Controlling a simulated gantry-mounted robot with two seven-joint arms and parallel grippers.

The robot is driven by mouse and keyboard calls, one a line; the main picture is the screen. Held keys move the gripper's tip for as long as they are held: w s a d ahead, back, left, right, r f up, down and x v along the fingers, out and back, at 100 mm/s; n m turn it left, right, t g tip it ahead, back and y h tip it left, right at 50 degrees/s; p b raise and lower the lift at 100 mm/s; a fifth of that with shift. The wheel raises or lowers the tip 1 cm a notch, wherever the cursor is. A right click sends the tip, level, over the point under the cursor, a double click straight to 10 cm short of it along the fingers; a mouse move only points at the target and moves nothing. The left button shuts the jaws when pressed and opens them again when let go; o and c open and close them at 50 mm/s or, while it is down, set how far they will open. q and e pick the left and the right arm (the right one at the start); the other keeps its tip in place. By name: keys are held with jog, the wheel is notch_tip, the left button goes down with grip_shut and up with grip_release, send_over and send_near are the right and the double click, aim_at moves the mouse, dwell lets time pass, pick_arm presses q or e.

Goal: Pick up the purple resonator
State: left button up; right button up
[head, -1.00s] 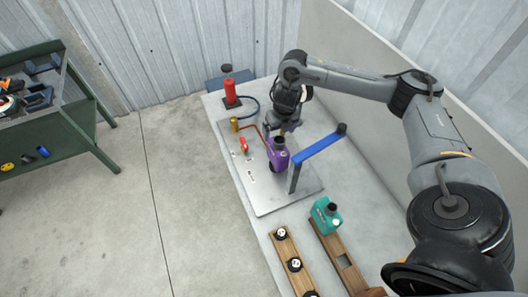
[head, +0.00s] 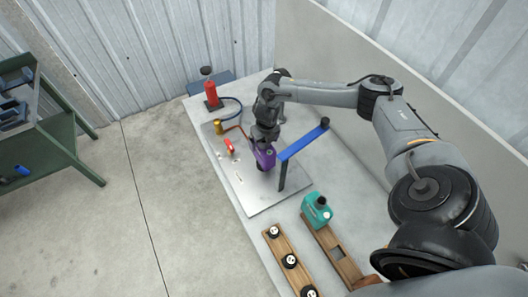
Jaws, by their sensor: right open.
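The purple resonator (head: 265,158) stands on a grey metal plate (head: 258,202) on the table, beside a blue bar on a dark post. My right gripper (head: 264,141) is over the top of the resonator, pointing down, with its jaws open. It hides the resonator's upper end. I cannot tell whether the fingers touch it. My left gripper is not in view.
The blue bar (head: 304,139) stands close to the right of the resonator. A teal bottle-shaped part (head: 317,210) sits on a wooden rack (head: 330,250) in front. A red cylinder (head: 211,92), brass fitting (head: 218,127) and red clamp (head: 230,147) are behind and left. A green workbench (head: 60,140) stands at far left.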

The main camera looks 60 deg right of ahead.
jog(key=shift+f, duration=0.35)
jog(key=c, duration=0.9)
jog(key=shift+c, duration=0.8)
jog(key=shift+r, duration=0.15)
